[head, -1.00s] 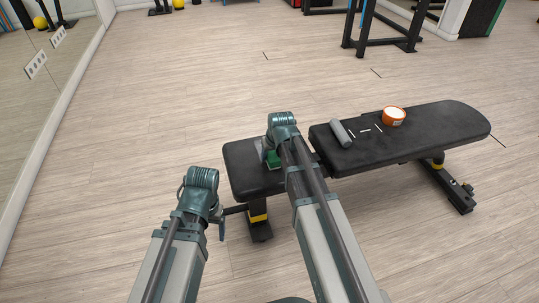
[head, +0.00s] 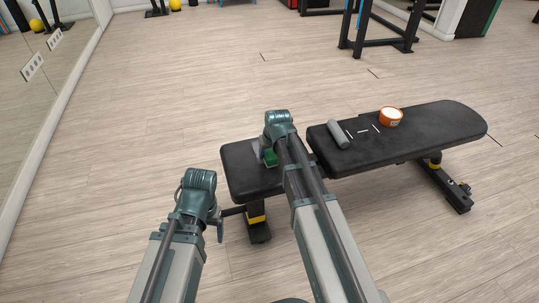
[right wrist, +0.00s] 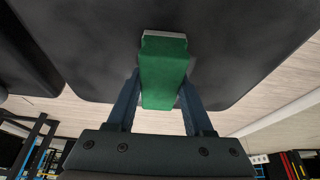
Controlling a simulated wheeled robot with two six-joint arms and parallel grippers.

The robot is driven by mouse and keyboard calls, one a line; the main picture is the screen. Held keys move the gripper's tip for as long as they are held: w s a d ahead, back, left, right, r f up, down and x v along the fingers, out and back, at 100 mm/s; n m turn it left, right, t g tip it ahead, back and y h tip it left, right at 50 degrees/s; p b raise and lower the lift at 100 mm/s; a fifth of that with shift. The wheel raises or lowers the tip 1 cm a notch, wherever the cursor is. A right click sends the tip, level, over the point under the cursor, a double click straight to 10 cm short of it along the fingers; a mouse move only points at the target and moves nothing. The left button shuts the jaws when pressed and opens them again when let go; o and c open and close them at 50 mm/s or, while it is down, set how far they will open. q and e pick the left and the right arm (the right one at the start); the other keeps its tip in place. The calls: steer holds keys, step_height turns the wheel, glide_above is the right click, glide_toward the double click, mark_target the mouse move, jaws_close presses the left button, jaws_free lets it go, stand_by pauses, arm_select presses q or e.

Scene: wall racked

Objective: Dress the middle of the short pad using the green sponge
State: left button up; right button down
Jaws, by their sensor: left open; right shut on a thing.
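The black short pad (head: 238,167) is the left section of the bench in the head view. The green sponge (right wrist: 163,75) is held between the fingers of my right gripper (right wrist: 162,92), with a pale strip at its far end. In the head view the sponge (head: 270,158) shows beside my right gripper, over the short pad near its middle. The sponge's far end is at or very close to the pad; I cannot tell if it touches. My left gripper (head: 219,226) is open and empty, left of and nearer than the short pad, partly hidden by its wrist.
The long pad (head: 440,125) bears a grey cylinder (head: 339,134), several short white strips (head: 362,132) and an orange tub (head: 390,116) with white content. A mirror wall (head: 50,100) stands at the left. The floor around the bench is clear.

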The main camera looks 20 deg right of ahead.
steer(key=shift+w+f, duration=0.1)
steer(key=shift+w, duration=1.6)
steer(key=shift+r+p, duration=0.4)
steer(key=shift+r, duration=0.15)
steer(key=shift+w+a, duration=0.15)
steer(key=shift+w, duration=3.1)
steer(key=shift+f+b, duration=0.55)
steer(key=shift+f, duration=0.05)
